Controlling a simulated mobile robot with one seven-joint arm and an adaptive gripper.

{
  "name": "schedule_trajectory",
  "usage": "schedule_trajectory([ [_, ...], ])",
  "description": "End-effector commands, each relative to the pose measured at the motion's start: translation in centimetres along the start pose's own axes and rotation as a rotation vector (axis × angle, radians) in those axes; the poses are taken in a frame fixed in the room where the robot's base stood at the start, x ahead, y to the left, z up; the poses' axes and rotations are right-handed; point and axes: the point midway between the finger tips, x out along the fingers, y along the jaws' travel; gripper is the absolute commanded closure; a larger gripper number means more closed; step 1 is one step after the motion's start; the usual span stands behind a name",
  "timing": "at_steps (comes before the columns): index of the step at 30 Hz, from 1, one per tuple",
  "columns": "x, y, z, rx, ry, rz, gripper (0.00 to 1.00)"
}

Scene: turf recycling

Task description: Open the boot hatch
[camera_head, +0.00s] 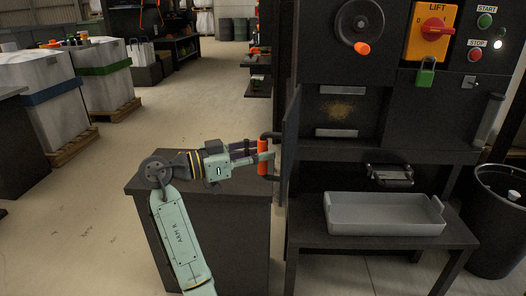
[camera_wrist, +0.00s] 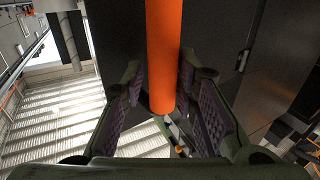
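The boot hatch (camera_head: 291,135) is a dark panel seen nearly edge-on in the head view, standing out from the front of the machine at the left of its opening. Its upright orange handle (camera_head: 263,157) is on the panel's left side, held by dark brackets. My gripper (camera_head: 265,157) is at this handle, coming from the left. In the wrist view the orange bar (camera_wrist: 162,60) stands between the two padded fingers (camera_wrist: 162,95). The fingers look open around it, with narrow gaps at both sides. The hatch's hinge side is hard to make out.
Behind the hatch, the machine's recess (camera_head: 341,110) shows a brownish patch. A grey tray (camera_head: 385,228) sits on the dark bench at right. A dark cabinet (camera_head: 225,235) stands below my arm. A black bin (camera_head: 497,225) is far right. Open floor (camera_head: 75,225) lies at left.

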Motion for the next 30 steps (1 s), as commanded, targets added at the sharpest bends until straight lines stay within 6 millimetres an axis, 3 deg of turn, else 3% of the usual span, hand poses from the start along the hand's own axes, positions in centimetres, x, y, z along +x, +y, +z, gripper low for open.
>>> schedule_trajectory([
  [5, 0.4, 0.0, 0.0, 0.000, -0.002, 0.004, 0.59],
  [16, -0.1, -0.1, -0.1, 0.000, -0.002, 0.002, 0.59],
  [20, -2.0, -0.1, -0.1, 0.000, -0.002, 0.001, 0.59],
  [30, -9.1, -0.1, -0.1, 0.000, -0.001, 0.000, 0.59],
])
